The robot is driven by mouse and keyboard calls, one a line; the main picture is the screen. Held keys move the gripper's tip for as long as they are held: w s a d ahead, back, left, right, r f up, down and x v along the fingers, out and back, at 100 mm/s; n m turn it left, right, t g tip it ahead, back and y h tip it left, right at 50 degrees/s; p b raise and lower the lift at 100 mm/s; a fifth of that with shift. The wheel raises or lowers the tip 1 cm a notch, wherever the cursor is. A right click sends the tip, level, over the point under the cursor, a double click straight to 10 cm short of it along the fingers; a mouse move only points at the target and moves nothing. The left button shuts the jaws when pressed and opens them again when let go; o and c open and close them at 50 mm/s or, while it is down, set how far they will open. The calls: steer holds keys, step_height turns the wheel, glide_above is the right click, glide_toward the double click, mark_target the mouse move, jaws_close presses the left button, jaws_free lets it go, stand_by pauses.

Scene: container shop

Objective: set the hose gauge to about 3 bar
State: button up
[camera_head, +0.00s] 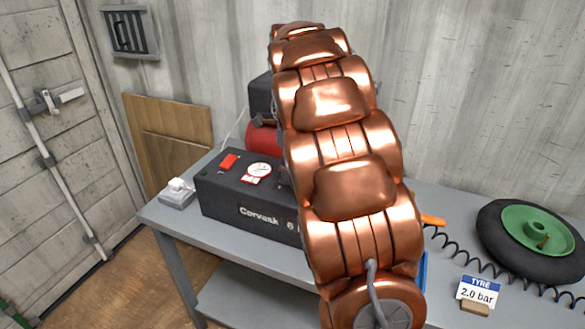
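A dark compressor box marked "Corvask 6" (250,212) stands on the grey bench. On its top is a round white dial gauge (259,169) with a small red label beside it; its needle is too small to read. I cannot tell whether this is the hose gauge. A red switch (228,161) sits to the left of the dial. My copper-coloured arm crosses the middle of the view and hides the right part of the box and any controls there. My gripper does not show.
The grey bench (230,248) also carries a small grey-white box (178,194). At right are a black coiled hose (470,262), a tyre with green hub (535,240), and a sign (479,291) reading "TYRE 2.0 bar". A red tank (262,137) is partly hidden.

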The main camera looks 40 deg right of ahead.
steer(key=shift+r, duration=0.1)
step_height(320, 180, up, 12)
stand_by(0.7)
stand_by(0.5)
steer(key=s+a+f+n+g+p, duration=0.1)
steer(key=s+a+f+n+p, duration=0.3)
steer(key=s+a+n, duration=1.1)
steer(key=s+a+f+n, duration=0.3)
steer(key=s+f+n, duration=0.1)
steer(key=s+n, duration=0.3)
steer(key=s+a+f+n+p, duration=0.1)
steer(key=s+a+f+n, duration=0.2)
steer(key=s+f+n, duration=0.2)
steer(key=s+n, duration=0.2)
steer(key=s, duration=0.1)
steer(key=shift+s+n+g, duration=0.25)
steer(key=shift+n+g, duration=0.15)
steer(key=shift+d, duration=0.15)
